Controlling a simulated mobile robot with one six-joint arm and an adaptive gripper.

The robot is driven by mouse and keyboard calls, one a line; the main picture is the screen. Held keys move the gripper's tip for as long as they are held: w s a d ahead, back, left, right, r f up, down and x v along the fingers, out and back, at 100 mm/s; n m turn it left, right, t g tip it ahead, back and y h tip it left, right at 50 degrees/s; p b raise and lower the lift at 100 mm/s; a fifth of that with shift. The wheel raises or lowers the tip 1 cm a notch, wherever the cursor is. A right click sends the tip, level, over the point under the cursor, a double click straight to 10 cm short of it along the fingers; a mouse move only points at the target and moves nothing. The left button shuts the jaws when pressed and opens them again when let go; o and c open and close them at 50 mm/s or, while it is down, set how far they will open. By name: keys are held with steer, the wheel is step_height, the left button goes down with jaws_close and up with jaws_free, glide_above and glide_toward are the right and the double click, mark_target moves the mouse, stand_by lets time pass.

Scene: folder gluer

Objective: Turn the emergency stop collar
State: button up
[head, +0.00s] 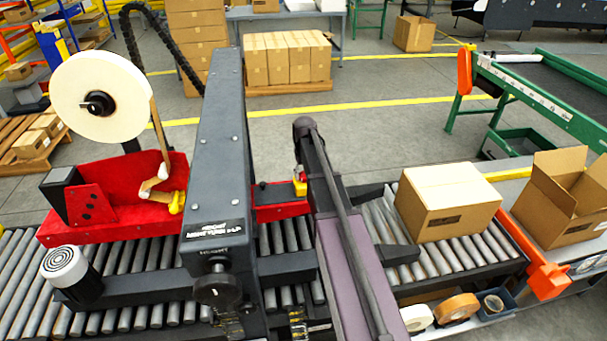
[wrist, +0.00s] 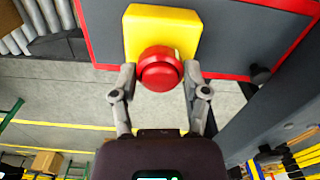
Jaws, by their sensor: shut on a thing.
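The emergency stop is a yellow box (wrist: 160,28) with a round red collar (wrist: 159,66) on it, in the upper middle of the wrist view. My gripper (wrist: 159,76) has one finger on each side of the red collar and is shut on it. The box sits on a grey panel with a red border (wrist: 240,40). In the head view only a small part of the yellow box (head: 300,188) shows, beside my arm. My arm hides most of the gripper there, and the finger contact cannot be seen from that side.
A dark upright machine column (head: 218,160) stands just left of my arm, with a tape roll (head: 75,75) farther left. A roller conveyor (head: 385,215) runs below, with a closed carton (head: 446,200) at right.

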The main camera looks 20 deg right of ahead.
steer(key=shift+m, duration=1.2)
